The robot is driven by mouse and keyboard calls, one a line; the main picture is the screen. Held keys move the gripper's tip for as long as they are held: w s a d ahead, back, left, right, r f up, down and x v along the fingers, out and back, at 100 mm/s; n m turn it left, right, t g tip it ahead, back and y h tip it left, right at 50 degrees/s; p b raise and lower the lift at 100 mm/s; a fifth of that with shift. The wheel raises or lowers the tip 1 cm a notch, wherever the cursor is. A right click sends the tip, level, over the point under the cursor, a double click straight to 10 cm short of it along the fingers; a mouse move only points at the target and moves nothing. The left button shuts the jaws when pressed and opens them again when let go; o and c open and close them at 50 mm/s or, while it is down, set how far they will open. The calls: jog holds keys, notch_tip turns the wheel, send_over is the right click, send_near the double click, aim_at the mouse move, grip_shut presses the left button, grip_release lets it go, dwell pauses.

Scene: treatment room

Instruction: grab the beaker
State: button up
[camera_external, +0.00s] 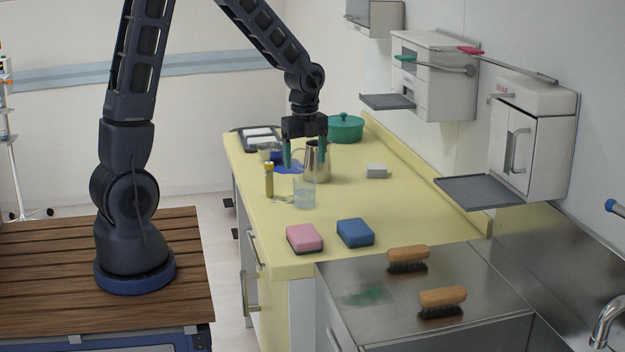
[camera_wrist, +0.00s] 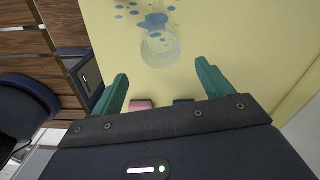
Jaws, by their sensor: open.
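The beaker (camera_external: 304,193) is clear, slightly bluish glass and stands upright on the yellow counter (camera_external: 350,205). In the wrist view the beaker (camera_wrist: 160,46) lies ahead of my fingers, about centred between them. My gripper (camera_external: 305,160) points down with its green fingers apart and empty. In the external view it appears above the beaker and in front of a metal jug (camera_external: 317,172), which it partly covers. In the wrist view my gripper (camera_wrist: 162,74) shows both fingers spread, with nothing between them.
A small yellowish bottle (camera_external: 269,182) stands left of the beaker. A pink sponge (camera_external: 304,239) and a blue sponge (camera_external: 355,233) lie nearer. A green pot (camera_external: 345,128) is behind, and a white block (camera_external: 376,171) lies right. Wall cabinets (camera_external: 533,130) hang at right.

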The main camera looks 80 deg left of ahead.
aim_at(305, 192)
notch_tip(305, 192, down, 6)
jog(key=shift+r, duration=0.2)
jog(key=shift+a+f, duration=0.25)
jog(key=shift+f, duration=1.1)
jog(key=shift+a+f, duration=0.2)
jog(key=shift+f, duration=1.1)
jog(key=c, duration=1.1)
